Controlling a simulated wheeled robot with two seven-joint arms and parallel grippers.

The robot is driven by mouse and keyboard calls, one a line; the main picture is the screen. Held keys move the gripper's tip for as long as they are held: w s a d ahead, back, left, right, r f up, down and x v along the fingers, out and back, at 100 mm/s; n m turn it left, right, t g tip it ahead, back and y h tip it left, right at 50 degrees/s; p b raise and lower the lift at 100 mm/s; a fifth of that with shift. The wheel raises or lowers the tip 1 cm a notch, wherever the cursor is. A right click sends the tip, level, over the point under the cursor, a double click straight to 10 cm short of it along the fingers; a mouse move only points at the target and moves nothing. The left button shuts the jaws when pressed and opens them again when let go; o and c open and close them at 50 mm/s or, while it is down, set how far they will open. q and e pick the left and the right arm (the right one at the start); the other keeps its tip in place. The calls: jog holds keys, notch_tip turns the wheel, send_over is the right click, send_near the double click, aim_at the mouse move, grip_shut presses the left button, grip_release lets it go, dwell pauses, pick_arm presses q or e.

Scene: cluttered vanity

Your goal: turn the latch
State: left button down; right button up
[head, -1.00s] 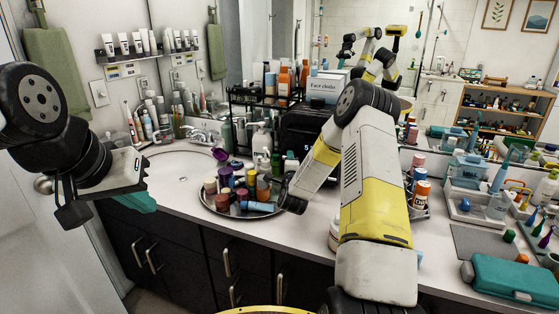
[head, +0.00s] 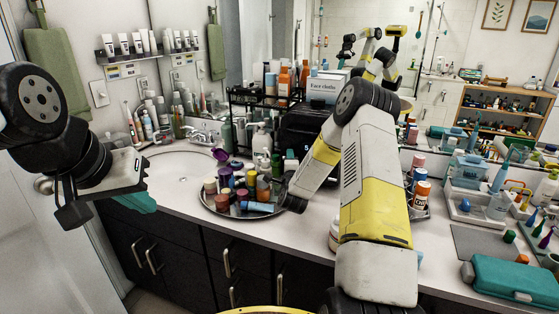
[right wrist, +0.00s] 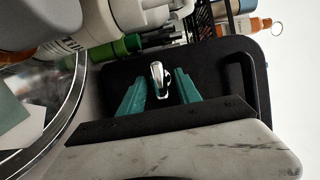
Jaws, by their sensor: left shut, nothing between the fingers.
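A small silver latch (right wrist: 158,78) shows on the black case (right wrist: 230,90) in the right wrist view. My right gripper (right wrist: 160,92) has its two teal fingers apart, one on each side of the latch, with a visible gap to each; I cannot tell their depth to it. In the head view the black case (head: 297,130) stands at the back of the counter, partly behind my right arm, and the latch and right fingers are hidden. My left gripper (head: 140,203) is shut and empty at the left, in front of the sink, far from the case.
A round tray (head: 212,207) with several bottles stands left of my right arm. A wire rack (head: 240,97) and a face cloths box (head: 325,88) are by the case. A teal box (head: 515,279) lies at the right. The sink (head: 183,172) is clear.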

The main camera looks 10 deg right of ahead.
jog(key=s+a, duration=0.1)
jog(key=s, duration=0.6)
jog(key=shift+s+a, duration=0.25)
jog(key=shift+s, duration=0.05)
jog(key=s+a+r+n+g+y, duration=0.2)
jog(key=s+a+r+n, duration=0.15)
jog(key=r+n, duration=0.3)
jog(key=s+a+r+n+g+y, duration=0.3)
jog(key=s+r+n, duration=0.15)
jog(key=r, duration=0.35)
jog(key=s+r+n+g, duration=0.2)
jog(key=s+n, duration=0.3)
jog(key=s, duration=0.9)
jog(key=s+r+n+g, duration=0.2)
jog(key=s+n+g, duration=0.2)
jog(key=s, duration=1.1)
jog(key=shift+a+r+n+y, duration=0.2)
jog(key=shift+n+y, duration=0.1)
jog(key=shift+n, duration=0.1)
